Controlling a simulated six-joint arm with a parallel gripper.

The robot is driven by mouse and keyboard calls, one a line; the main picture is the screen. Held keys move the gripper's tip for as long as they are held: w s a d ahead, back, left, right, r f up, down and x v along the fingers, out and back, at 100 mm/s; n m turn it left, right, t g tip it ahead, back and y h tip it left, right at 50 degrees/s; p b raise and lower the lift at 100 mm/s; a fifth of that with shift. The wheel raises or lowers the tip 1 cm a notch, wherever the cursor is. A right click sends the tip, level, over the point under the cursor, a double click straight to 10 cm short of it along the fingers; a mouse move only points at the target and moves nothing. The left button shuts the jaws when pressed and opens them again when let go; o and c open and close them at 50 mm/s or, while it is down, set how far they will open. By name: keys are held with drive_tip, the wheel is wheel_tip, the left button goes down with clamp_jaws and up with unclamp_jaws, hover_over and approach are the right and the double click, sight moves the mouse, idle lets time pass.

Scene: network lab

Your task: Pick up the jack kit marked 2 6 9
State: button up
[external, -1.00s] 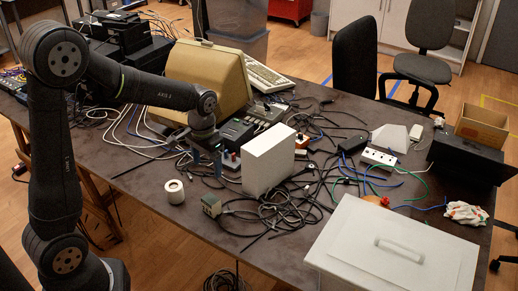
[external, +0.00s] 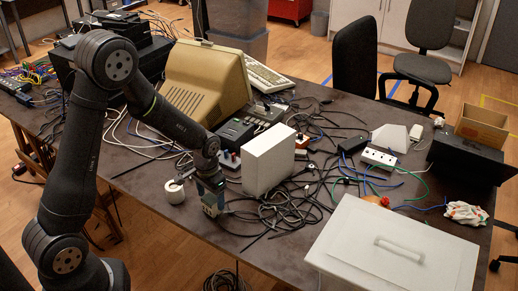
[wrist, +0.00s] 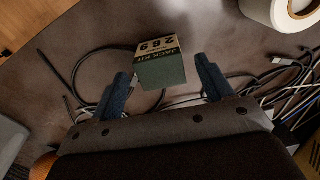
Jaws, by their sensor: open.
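The jack kit (wrist: 160,65) is a small dark green box with a tan label band that reads "JACK KIT 269" in the wrist view. In the external view the jack kit (external: 211,209) stands on the dark table near its front edge, partly covered by my gripper. My gripper (wrist: 164,82) is open, with one blue finger on each side of the box in the wrist view. The box lies at and just beyond the fingertips, with gaps on both sides. In the external view my gripper (external: 211,190) is just above the box, pointing down.
A white roll (external: 173,191) stands close to the left of the box. Black cables (external: 285,211) lie tangled to its right. A white upright box (external: 268,163) stands behind. A large white lidded case (external: 395,250) fills the front right.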

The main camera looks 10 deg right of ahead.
sight(211, 199)
drive_tip(key=shift+f, duration=1.8)
drive_tip(key=c, duration=1.1)
drive_tip(key=shift+r, duration=0.15)
